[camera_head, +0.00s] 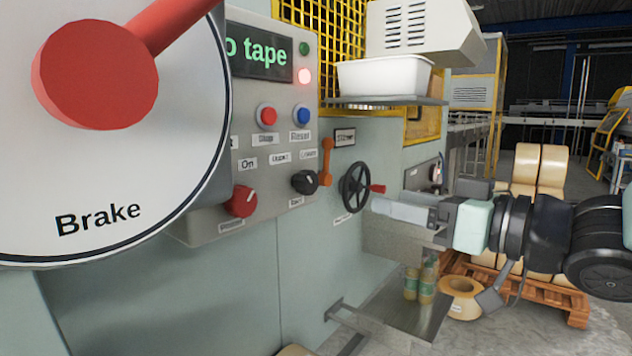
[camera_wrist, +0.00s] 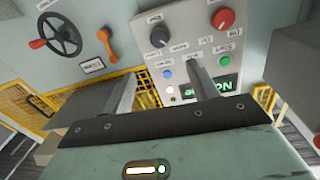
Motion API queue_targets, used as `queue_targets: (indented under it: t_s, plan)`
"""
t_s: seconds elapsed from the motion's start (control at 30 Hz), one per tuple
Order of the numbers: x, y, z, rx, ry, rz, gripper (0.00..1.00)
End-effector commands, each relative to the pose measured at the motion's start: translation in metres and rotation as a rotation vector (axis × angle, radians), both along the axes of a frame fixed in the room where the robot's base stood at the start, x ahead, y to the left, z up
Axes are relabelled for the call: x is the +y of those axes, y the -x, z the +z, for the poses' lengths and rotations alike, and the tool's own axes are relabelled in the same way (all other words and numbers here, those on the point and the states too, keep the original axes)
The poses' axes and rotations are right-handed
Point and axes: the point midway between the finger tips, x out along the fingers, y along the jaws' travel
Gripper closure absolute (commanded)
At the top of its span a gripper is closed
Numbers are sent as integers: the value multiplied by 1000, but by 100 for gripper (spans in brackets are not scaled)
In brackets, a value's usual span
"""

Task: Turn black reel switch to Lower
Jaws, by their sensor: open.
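The black reel switch (camera_head: 304,182) is a round knob low on the grey control panel, right of a red knob (camera_head: 241,201). Two small labels sit above it; the right one seems to read Lower. Its pale mark seems to point up and right, but is small. In the wrist view, turned nearly upside down, the black switch (camera_wrist: 159,38) shows beyond the space between my fingers. My gripper (camera_wrist: 163,68) is open and empty, its two fingers apart. In the head view my gripper (camera_head: 378,206) is right of the panel, by the handwheel, apart from the switch.
A black handwheel (camera_head: 354,187) with a red handle and an orange lever (camera_head: 326,162) stand between the switch and my gripper. Red (camera_head: 266,116) and blue (camera_head: 303,116) buttons sit above. A large Brake dial (camera_head: 150,190) fills the left. A white bin (camera_head: 385,77) rests on a shelf.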

Motion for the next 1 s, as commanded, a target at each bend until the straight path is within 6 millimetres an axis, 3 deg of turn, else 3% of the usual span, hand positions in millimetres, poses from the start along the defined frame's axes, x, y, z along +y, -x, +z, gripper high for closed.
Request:
queue_targets:
  t_s: [0.33, 1.0]
  plan:
    - [35, -31, 3, 7, 0, -1, 41]
    - [51, -48, 7, 9, -4, 2, 41]
